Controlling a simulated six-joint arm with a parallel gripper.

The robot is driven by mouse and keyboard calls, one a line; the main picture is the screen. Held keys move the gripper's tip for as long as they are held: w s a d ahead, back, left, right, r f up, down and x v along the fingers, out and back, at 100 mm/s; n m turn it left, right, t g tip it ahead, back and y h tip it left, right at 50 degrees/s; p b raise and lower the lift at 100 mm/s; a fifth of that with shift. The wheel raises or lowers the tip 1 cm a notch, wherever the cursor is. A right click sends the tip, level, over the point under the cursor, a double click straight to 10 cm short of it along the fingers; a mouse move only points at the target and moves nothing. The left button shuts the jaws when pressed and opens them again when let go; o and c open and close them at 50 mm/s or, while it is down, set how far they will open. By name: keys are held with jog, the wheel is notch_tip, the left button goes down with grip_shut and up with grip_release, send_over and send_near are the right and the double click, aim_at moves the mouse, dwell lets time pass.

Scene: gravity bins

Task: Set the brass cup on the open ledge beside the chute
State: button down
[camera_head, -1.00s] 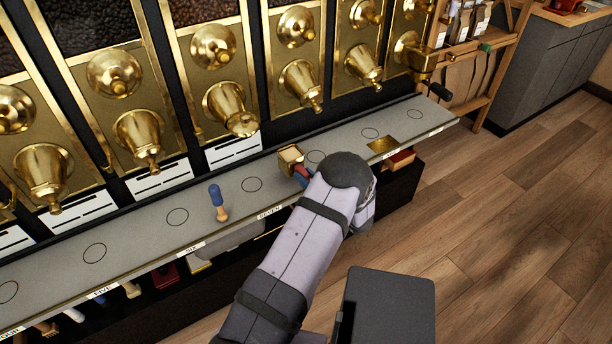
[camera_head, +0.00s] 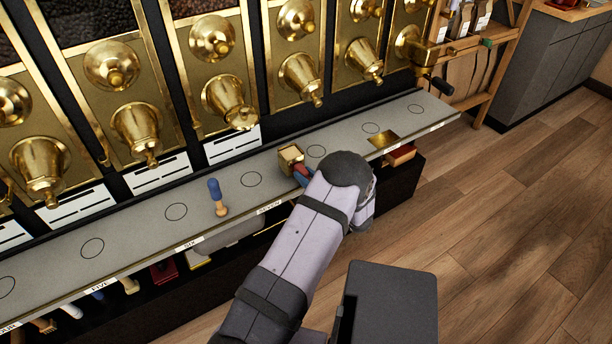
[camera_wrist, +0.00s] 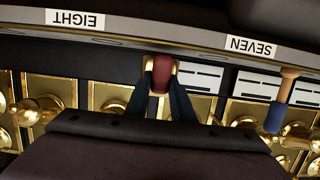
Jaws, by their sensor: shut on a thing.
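The brass cup (camera_head: 291,158) is a small square-sided vessel with an open top and a red handle. My gripper (camera_head: 301,176) is shut on its red handle, and the cup appears upright at the grey ledge (camera_head: 340,142). I cannot tell whether the cup touches the ledge. In the wrist view, the dark blue fingers of my gripper (camera_wrist: 161,92) close on the red handle (camera_wrist: 162,72), with little of the cup's brass showing behind. Brass chutes (camera_head: 302,78) with funnel spouts line the wall behind the ledge. My arm hides part of the ledge's front edge.
A blue-handled wooden tool (camera_head: 217,197) stands on the ledge left of the cup. Marked circles, such as one left of the cup (camera_head: 252,180), are empty. Several objects sit below the ledge.

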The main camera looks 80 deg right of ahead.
jog(key=shift+f, duration=0.35)
dwell(0.3)
jog(key=c, duration=1.5)
grip_release()
jog(key=shift+o, duration=0.2)
notch_tip(320, 180, up, 10)
jog(key=shift+f, duration=0.1)
